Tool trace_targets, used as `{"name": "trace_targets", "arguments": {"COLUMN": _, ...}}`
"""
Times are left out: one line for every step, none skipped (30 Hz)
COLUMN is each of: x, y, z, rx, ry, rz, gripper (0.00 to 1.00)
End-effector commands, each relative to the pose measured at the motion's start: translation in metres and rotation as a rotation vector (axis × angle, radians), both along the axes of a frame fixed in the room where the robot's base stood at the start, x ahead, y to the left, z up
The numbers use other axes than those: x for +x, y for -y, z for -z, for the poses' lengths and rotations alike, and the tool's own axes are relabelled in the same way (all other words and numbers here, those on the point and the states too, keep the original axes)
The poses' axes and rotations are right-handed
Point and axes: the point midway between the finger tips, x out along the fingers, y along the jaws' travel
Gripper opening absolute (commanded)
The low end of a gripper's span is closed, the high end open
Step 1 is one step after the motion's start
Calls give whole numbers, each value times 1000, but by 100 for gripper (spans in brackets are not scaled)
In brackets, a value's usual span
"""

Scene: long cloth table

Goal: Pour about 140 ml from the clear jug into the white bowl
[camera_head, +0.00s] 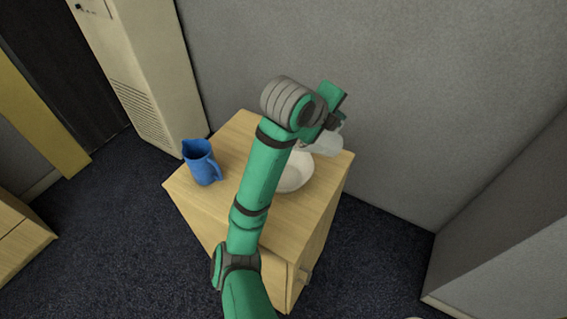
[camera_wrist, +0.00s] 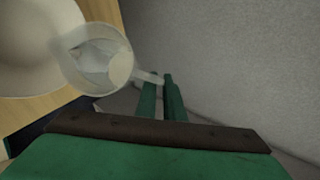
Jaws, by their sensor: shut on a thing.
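The clear jug (camera_wrist: 97,62) is held by its handle between the two green fingers of my gripper (camera_wrist: 160,84) in the wrist view. Some pale liquid seems to show inside it. In the head view the jug (camera_head: 326,143) is partly hidden behind my gripper (camera_head: 330,112). The white bowl (camera_head: 297,177) stands on the wooden cabinet top, partly covered by my arm. In the wrist view the bowl (camera_wrist: 30,50) is at the upper left, and the jug overlaps its right edge. I cannot tell whether any liquid is leaving the jug.
A blue jug (camera_head: 201,163) stands at the left of the wooden cabinet (camera_head: 238,128). A grey wall (camera_head: 420,100) rises close behind the cabinet. A pale tall unit (camera_head: 140,70) stands at the left. The cabinet top between the blue jug and the bowl is partly clear.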

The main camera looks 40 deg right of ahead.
Motion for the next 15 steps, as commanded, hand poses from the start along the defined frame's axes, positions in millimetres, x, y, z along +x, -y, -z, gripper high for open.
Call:
{"name": "trace_targets", "arguments": {"x": 0, "y": -1, "z": 0, "rx": -10, "ry": -3, "rz": 0, "gripper": 0}}
{"name": "trace_targets", "arguments": {"x": 0, "y": -1, "z": 0, "rx": -15, "ry": -4, "rz": 0, "gripper": 0}}
{"name": "trace_targets", "arguments": {"x": 0, "y": -1, "z": 0, "rx": -22, "ry": -6, "rz": 1, "gripper": 0}}
{"name": "trace_targets", "arguments": {"x": 0, "y": -1, "z": 0, "rx": -28, "ry": -9, "rz": 0, "gripper": 0}}
{"name": "trace_targets", "arguments": {"x": 0, "y": -1, "z": 0, "rx": -33, "ry": -9, "rz": 1, "gripper": 0}}
{"name": "trace_targets", "arguments": {"x": 0, "y": -2, "z": 0, "rx": -39, "ry": -12, "rz": 1, "gripper": 0}}
{"name": "trace_targets", "arguments": {"x": 0, "y": -2, "z": 0, "rx": -45, "ry": -13, "rz": 1, "gripper": 0}}
{"name": "trace_targets", "arguments": {"x": 0, "y": -3, "z": -1, "rx": -51, "ry": -15, "rz": 1, "gripper": 0}}
{"name": "trace_targets", "arguments": {"x": 0, "y": -3, "z": -1, "rx": -57, "ry": -17, "rz": 1, "gripper": 0}}
{"name": "trace_targets", "arguments": {"x": 0, "y": -3, "z": -1, "rx": -62, "ry": -18, "rz": 1, "gripper": 0}}
{"name": "trace_targets", "arguments": {"x": 0, "y": -4, "z": -1, "rx": -69, "ry": -20, "rz": 2, "gripper": 0}}
{"name": "trace_targets", "arguments": {"x": 0, "y": -4, "z": -1, "rx": -76, "ry": -23, "rz": 2, "gripper": 0}}
{"name": "trace_targets", "arguments": {"x": 0, "y": -4, "z": -1, "rx": -82, "ry": -26, "rz": 2, "gripper": 0}}
{"name": "trace_targets", "arguments": {"x": 0, "y": -5, "z": -1, "rx": -88, "ry": -26, "rz": 3, "gripper": 0}}
{"name": "trace_targets", "arguments": {"x": 0, "y": -5, "z": -1, "rx": -94, "ry": -29, "rz": 3, "gripper": 0}}
